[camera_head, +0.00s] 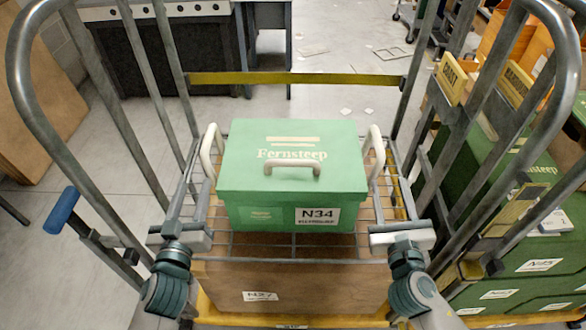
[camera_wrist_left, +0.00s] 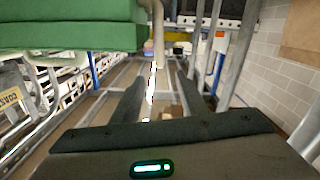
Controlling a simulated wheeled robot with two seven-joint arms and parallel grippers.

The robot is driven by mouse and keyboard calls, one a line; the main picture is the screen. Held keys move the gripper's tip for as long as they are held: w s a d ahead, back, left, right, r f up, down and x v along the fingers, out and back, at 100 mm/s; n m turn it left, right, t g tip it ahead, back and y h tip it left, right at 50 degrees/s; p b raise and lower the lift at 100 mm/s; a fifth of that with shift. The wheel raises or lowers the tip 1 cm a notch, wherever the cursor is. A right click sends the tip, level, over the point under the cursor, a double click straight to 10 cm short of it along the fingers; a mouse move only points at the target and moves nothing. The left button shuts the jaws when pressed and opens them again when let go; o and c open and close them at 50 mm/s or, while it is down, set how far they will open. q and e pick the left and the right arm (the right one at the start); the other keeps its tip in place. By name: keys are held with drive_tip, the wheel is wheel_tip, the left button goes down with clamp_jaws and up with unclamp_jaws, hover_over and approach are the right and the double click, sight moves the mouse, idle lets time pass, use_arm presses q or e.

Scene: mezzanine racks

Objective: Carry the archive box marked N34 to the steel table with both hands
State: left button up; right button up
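The green archive box marked N34 (camera_head: 292,180) sits lid-on and level on the wire shelf of a cage trolley. It has pale loop handles at its left side (camera_head: 209,152) and right side (camera_head: 374,150). My left gripper (camera_head: 193,190) is open and empty beside the box's left side, below the handle. In the left wrist view the box (camera_wrist_left: 70,30) is at upper left, and the handle (camera_wrist_left: 158,35) stands beyond my parted fingers (camera_wrist_left: 160,95). My right gripper (camera_head: 402,190) is beside the box's right side and looks open, apart from the handle.
The trolley's tubular frame (camera_head: 125,110) rises on both sides, with a yellow bar (camera_head: 295,79) across the back. A brown box marked N27 (camera_head: 300,285) is below the shelf. More green boxes (camera_head: 530,240) stand at right.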

sight(207, 137)
use_arm(q)
drive_tip(key=w, duration=1.7)
drive_tip(key=shift+w+d+r, duration=0.1)
drive_tip(key=shift+d+r, duration=0.05)
drive_tip(key=shift+d, duration=0.05)
use_arm(e)
drive_tip(key=w, duration=1.7)
drive_tip(key=shift+w+d+r, duration=0.1)
drive_tip(key=shift+d, duration=0.1)
use_arm(q)
drive_tip(key=shift+c, duration=0.6)
use_arm(e)
drive_tip(key=shift+c, duration=0.5)
use_arm(q)
clamp_jaws()
use_arm(e)
clamp_jaws()
drive_tip(key=shift+r, duration=0.1)
